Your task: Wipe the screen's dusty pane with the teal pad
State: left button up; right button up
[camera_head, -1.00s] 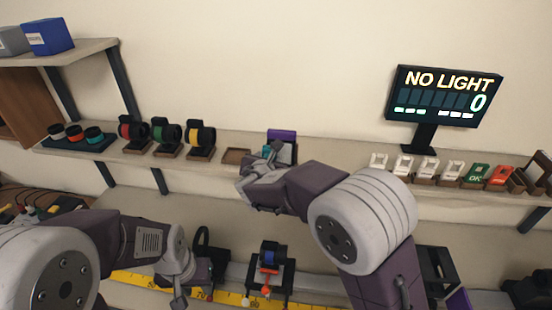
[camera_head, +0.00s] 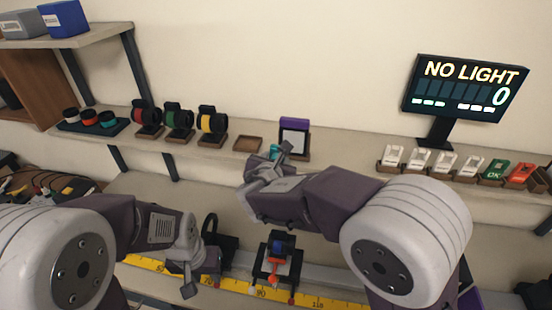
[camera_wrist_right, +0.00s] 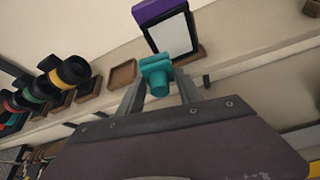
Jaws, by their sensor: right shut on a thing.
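A screen with a purple top (camera_head: 295,124) and a whitish pane (camera_head: 294,138) stands upright on the wall shelf. The pane also shows in the right wrist view (camera_wrist_right: 170,43); dust cannot be made out. My right gripper (camera_head: 276,160) is shut on the teal pad (camera_head: 276,151), just below and in front of the screen in the head view. In the right wrist view the pad (camera_wrist_right: 157,76) sits between the fingertips, its top close to the pane's lower edge; contact cannot be told. My left gripper (camera_head: 189,272) is low over the bench, its jaws unclear.
An empty wooden tray (camera_head: 247,144) sits left of the screen. Ringed lens parts (camera_head: 180,122) stand further left. A monitor (camera_head: 466,88) reading NO LIGHT and several small cards (camera_head: 443,163) are to the right. A stand with a blue part (camera_head: 282,245) sits below on the bench.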

jog(key=shift+a, duration=0.1)
jog(key=s, duration=0.3)
jog(key=shift+a+r, duration=0.1)
jog(key=shift+a, duration=0.1)
jog(key=shift+w, duration=0.1)
dwell(0.3)
